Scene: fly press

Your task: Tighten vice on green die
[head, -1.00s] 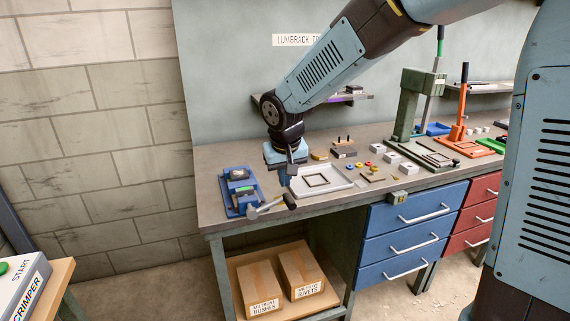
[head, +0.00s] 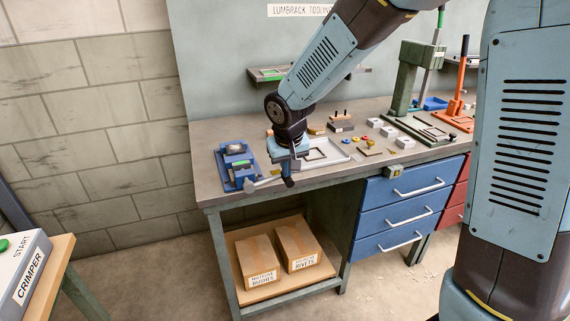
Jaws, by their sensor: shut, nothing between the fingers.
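The blue vice (head: 229,181) sits at the left end of the bench. The green die (head: 243,162) shows as a small green strip between its jaws. My gripper (head: 288,174) points down at the handle's outer end, right of the vice. Its fingers are shut with nothing between them. They overlap the dark handle end in this view, and I cannot tell whether they touch it.
A pale tray (head: 337,161) lies right of my gripper, with small coloured parts beyond it. A green fly press (head: 406,80) stands farther right. Blue drawers (head: 405,217) and a low shelf with two boxes (head: 257,261) are under the bench.

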